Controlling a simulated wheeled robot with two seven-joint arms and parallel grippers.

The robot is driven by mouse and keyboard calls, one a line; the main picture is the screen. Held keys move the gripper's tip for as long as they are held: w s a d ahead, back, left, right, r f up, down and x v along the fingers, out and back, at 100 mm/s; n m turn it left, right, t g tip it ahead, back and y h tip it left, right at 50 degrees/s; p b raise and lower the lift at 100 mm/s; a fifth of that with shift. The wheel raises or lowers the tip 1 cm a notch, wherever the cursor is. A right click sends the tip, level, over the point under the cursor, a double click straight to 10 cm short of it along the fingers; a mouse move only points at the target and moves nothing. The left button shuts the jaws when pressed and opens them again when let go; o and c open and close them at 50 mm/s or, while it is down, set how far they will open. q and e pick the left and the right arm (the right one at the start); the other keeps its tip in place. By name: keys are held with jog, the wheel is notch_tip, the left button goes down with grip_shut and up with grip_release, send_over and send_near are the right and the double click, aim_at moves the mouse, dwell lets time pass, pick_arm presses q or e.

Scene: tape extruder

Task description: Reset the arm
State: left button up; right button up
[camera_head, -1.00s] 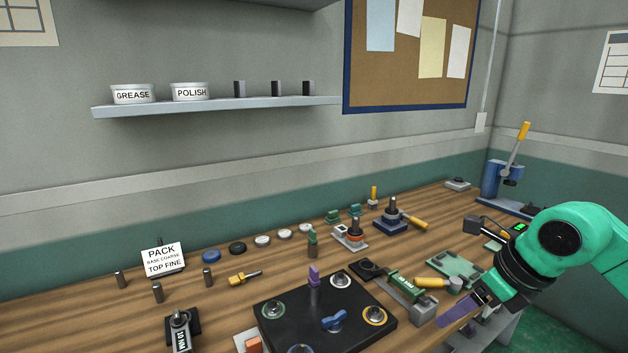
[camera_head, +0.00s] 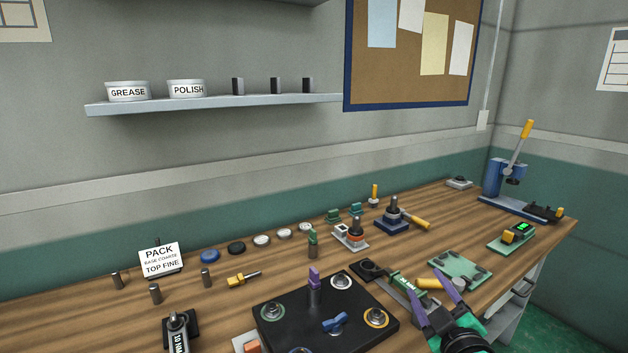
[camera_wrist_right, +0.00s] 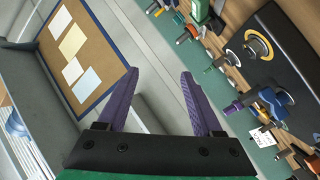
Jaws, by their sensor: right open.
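My right gripper (camera_head: 428,291) comes in at the lower right of the head view, over the front of the bench. Its purple fingers are spread apart and point up and away, with nothing between them. In the right wrist view the open gripper (camera_wrist_right: 158,82) faces the wall, and its fingers are empty. The fingers partly overlap the green-handled tool (camera_head: 408,284) and the yellow handle beside it in the head view; I cannot tell whether they touch. My left gripper is not in view.
A black plate (camera_head: 300,318) with ringed posts and a blue knob lies at the front centre. A green board (camera_head: 460,267) lies right of the fingers. A blue lever press (camera_head: 503,180) stands at the back right. A shelf (camera_head: 215,104) and a corkboard (camera_head: 412,50) are on the wall.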

jog(key=s+d+f+m+g+h, duration=0.1)
jog(key=s+f+m+g, duration=0.3)
jog(key=f, duration=0.4)
jog(key=s+d+f+m+g, duration=0.1)
jog(key=s+d+f+g, duration=0.1)
jog(key=s+f+g, duration=0.5)
jog(key=s+a+f+m+g+y, duration=0.1)
jog(key=s+a+f+m+g, duration=0.15)
jog(key=s+f, duration=0.8)
notch_tip(320, 180, down, 23)
jog(key=s+g, duration=0.2)
jog(key=s, duration=0.1)
jog(key=s+d+f, duration=0.3)
jog(key=s+f, duration=1)
jog(key=s, duration=0.2)
jog(key=shift+s+d+f+n+g, duration=0.2)
jog(key=shift+s+n+g, duration=0.15)
jog(key=shift+s+n, duration=0.1)
